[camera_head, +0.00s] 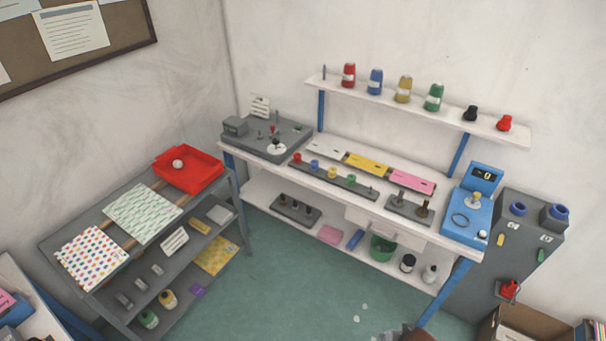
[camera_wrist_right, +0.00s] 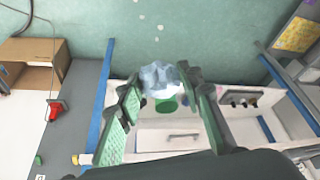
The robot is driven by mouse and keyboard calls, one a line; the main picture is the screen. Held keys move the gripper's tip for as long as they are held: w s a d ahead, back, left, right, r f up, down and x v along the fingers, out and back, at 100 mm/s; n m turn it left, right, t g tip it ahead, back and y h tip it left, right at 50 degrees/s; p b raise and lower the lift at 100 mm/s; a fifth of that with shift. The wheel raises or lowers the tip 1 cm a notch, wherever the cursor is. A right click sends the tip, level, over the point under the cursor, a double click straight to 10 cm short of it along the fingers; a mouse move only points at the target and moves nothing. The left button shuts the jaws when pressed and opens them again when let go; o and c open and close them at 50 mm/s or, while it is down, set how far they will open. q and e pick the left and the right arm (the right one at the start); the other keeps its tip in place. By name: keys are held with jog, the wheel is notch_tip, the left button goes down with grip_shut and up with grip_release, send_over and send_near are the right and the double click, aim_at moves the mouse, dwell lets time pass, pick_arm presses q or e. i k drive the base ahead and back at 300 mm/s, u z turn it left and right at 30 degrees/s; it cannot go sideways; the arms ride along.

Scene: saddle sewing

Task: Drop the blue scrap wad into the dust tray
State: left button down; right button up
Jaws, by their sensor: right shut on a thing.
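The crumpled pale blue scrap wad (camera_wrist_right: 158,76) is between the green-padded fingers of my right gripper (camera_wrist_right: 163,84), at their tips in the right wrist view. The gripper is shut on it and holds it in the air, with the floor and workbench beyond. A red tray (camera_head: 212,172) sits at the far end of the left rack in the head view, with a small whitish ball (camera_head: 177,164) in it. I cannot tell for sure that this is the dust tray. My left gripper is not in view.
The white workbench (camera_head: 330,187) carries tools, spools and coloured cards. A green bin (camera_head: 382,248) stands on its lower shelf. The grey rack (camera_head: 75,233) at left holds patterned cloths. A cardboard box (camera_head: 525,325) is at lower right. The green floor (camera_head: 290,290) between is mostly clear.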

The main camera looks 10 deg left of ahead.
aim_at(193, 172)
jog(key=u, duration=0.55)
jog(key=i, duration=1.9)
jog(key=u, duration=0.8)
